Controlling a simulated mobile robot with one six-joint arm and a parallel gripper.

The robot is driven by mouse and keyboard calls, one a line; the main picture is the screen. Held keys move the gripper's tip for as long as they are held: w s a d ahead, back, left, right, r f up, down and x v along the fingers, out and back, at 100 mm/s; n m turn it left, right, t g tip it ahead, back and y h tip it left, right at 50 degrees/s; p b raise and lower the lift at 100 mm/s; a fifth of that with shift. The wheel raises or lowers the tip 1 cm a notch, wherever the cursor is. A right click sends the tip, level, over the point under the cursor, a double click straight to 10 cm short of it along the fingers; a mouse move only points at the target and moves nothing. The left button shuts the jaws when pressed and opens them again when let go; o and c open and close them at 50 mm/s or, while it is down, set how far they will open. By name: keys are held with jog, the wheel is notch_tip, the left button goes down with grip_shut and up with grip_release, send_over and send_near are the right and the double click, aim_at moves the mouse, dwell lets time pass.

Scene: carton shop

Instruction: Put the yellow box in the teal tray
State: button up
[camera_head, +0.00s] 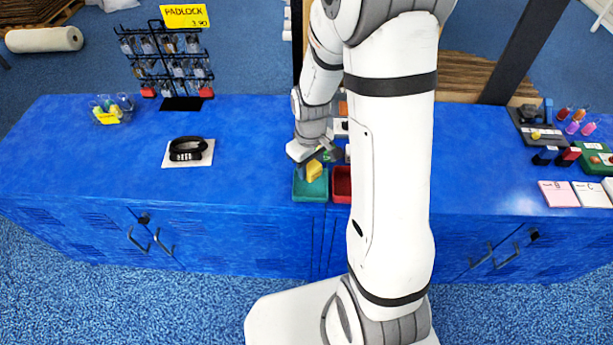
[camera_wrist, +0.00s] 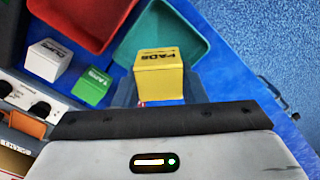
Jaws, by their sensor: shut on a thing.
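The yellow box (camera_wrist: 158,78), marked PADS, is between the jaws of my gripper (camera_wrist: 158,92) in the wrist view. In the head view the yellow box (camera_head: 314,171) shows at my gripper (camera_head: 316,162), over the back part of the teal tray (camera_head: 311,194). My gripper is shut on the box. The teal tray (camera_wrist: 195,45) lies just beyond the box in the wrist view, and its visible floor is empty. I cannot tell how high the box is above the tray.
A red tray (camera_head: 341,184) stands right beside the teal one. A white box (camera_wrist: 46,60) and a green box (camera_wrist: 92,86) stand near the trays, by a device with knobs (camera_wrist: 30,105). A padlock rack (camera_head: 170,60) and a black band on a card (camera_head: 188,152) are to the left.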

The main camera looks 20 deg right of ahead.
aim_at(309, 185)
jog(key=shift+f, duration=2.6)
jog(key=o, duration=1)
jog(key=shift+o, duration=0.2)
notch_tip(309, 185, up, 12)
jog(key=shift+r+p, duration=0.2)
jog(key=shift+p, duration=0.15)
jog(key=s+r+m+t, duration=0.2)
jog(key=s+r+m, duration=0.3)
jog(key=s+r, duration=0.7)
jog(key=shift+s+a+r, duration=0.15)
jog(key=shift+s+r, duration=0.1)
jog(key=shift+s, duration=0.9)
